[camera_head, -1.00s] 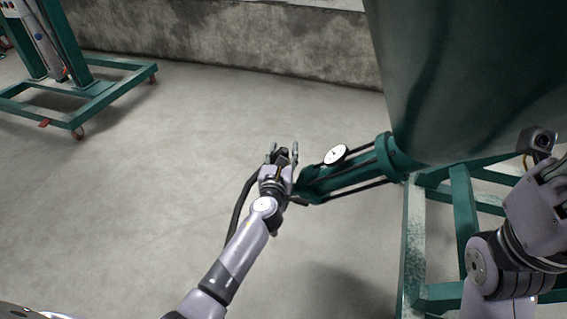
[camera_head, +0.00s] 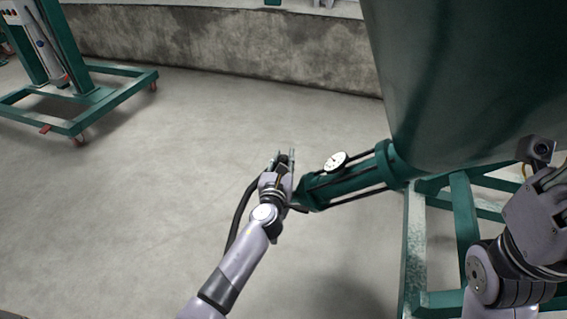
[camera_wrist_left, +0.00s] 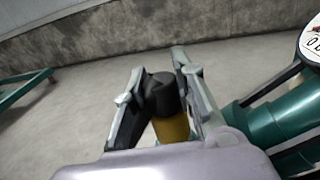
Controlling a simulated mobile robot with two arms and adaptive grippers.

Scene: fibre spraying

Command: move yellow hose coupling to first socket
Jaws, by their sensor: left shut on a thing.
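My left gripper (camera_head: 283,160) is at the middle of the head view, just left of the end of the green pipe (camera_head: 345,182) with its round dial gauge (camera_head: 335,161). In the left wrist view my left gripper (camera_wrist_left: 158,85) is shut on the yellow hose coupling (camera_wrist_left: 171,129), whose black upper part (camera_wrist_left: 161,93) shows between the fingers. A dark hose (camera_head: 238,213) hangs down beside my left arm. I cannot make out the sockets. My right gripper's fingers are outside the head view; only part of my right arm shows at the right edge.
A large green tank (camera_head: 465,80) stands at the right on a green frame (camera_head: 463,215). A green wheeled stand (camera_head: 95,103) is at the upper left. A low concrete wall (camera_head: 220,45) runs along the back. The grey floor to the left is clear.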

